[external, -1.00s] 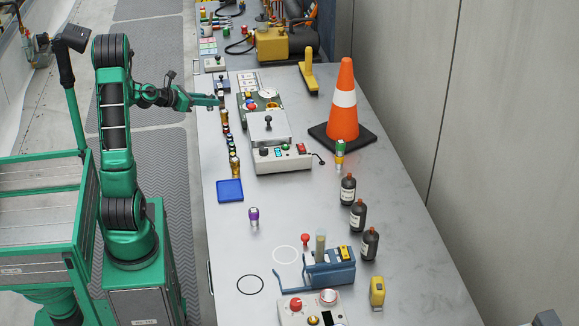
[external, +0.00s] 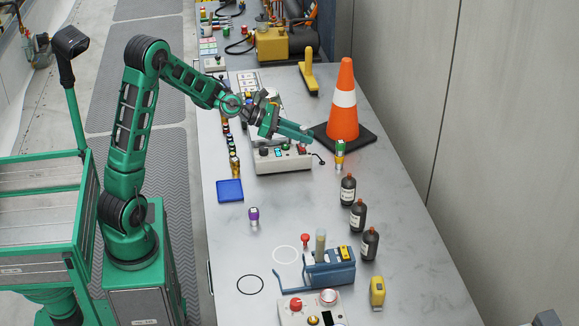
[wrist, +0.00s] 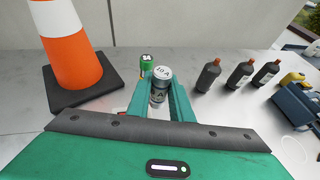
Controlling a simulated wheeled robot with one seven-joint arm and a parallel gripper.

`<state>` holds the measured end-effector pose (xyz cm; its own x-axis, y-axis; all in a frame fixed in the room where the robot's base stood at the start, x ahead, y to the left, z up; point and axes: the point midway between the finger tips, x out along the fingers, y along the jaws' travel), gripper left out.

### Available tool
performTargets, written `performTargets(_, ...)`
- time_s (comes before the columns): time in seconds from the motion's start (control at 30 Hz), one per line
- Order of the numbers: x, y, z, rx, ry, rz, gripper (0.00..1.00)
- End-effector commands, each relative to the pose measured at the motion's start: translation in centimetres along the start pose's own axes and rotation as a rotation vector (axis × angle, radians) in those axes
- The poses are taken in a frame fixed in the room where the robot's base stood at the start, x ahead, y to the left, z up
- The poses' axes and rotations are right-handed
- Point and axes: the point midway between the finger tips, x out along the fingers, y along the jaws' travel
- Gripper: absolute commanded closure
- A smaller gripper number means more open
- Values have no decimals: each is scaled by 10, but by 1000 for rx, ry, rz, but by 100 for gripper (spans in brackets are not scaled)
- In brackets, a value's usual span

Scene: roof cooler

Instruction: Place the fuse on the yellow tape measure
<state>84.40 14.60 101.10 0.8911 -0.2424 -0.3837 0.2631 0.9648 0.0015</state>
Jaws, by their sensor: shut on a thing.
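A silver cylinder marked 10 A, the fuse (wrist: 159,92), stands between the two green fingers of my gripper (wrist: 160,108) in the wrist view. The fingers are shut on it and it is held upright. In the external view my gripper (external: 308,136) is over the table, left of the orange cone, and the fuse cannot be made out there. The yellow tape measure (external: 377,292) stands at the near right of the table, well away from my gripper. In the wrist view a yellow thing that looks like it shows at the right edge (wrist: 292,78).
An orange cone (external: 343,110) on a black base stands just beyond my gripper. A green and yellow cylinder (external: 339,155) and several dark bottles (external: 358,215) line the right side. A blue device (external: 330,272) stands left of the tape measure. The table's middle is largely clear.

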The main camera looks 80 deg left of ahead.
Motion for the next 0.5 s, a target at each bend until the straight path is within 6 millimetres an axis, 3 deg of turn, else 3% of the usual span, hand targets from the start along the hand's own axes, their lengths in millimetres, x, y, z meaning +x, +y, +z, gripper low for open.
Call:
performTargets(0.03, 18, -18, 8, 22, -2, -55, 100)
performTargets(0.2, 64, -77, 32, 92, -2, -223, 100)
performTargets(0.5, 122, -192, 71, 209, -3, -506, 100)
